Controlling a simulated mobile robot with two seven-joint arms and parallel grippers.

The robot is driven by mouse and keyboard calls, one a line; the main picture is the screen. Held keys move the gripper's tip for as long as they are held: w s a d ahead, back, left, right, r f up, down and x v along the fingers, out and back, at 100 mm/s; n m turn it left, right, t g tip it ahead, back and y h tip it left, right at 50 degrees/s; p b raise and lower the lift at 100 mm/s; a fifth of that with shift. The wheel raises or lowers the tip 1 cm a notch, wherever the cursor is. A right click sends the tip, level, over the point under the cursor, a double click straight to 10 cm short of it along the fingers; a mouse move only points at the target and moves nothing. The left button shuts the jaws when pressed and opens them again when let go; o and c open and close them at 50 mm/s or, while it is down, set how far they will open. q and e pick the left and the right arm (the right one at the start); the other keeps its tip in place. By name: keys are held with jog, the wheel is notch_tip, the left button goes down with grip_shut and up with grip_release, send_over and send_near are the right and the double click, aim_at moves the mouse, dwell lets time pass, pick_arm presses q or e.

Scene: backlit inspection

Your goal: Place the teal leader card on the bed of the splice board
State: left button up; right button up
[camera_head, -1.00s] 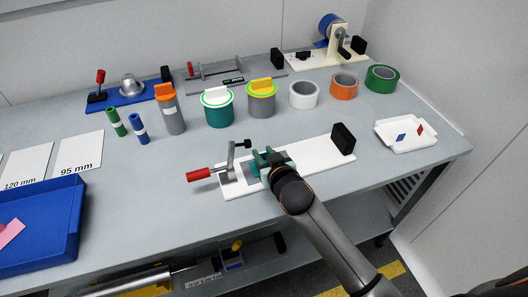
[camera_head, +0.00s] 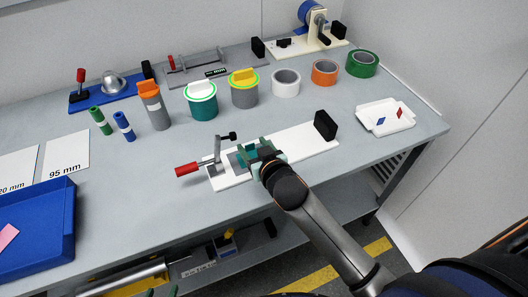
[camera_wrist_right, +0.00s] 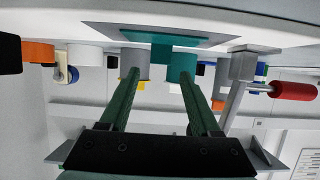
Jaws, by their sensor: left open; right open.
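The splice board (camera_head: 305,142) is a long white base with a grey bed (camera_head: 236,161), a clamp with a red handle (camera_head: 187,169) and a black end block. The teal leader card (camera_wrist_right: 165,40) appears in the upside-down right wrist view lying against the grey bed plate. In the head view it is mostly hidden by my right gripper (camera_head: 256,149). That gripper is open just above the bed, its green fingers apart from the card in the wrist view (camera_wrist_right: 158,85). My left gripper (camera_head: 162,292) shows only its green fingertips at the bottom edge, open and empty.
Behind stand a teal tub (camera_head: 202,102), a grey tub (camera_head: 244,90) and tape rolls (camera_head: 286,83). A blue bin (camera_head: 40,235) is at the front left. The table front is clear.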

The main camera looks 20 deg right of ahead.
jog(key=p+v, duration=0.3)
jog(key=v, duration=0.4)
jog(key=shift+s+r+p, duration=0.2)
jog(key=shift+r+p, duration=0.05)
jog(key=shift+p, duration=0.05)
jog(key=shift+s+r, duration=0.15)
jog(key=shift+s, duration=0.4)
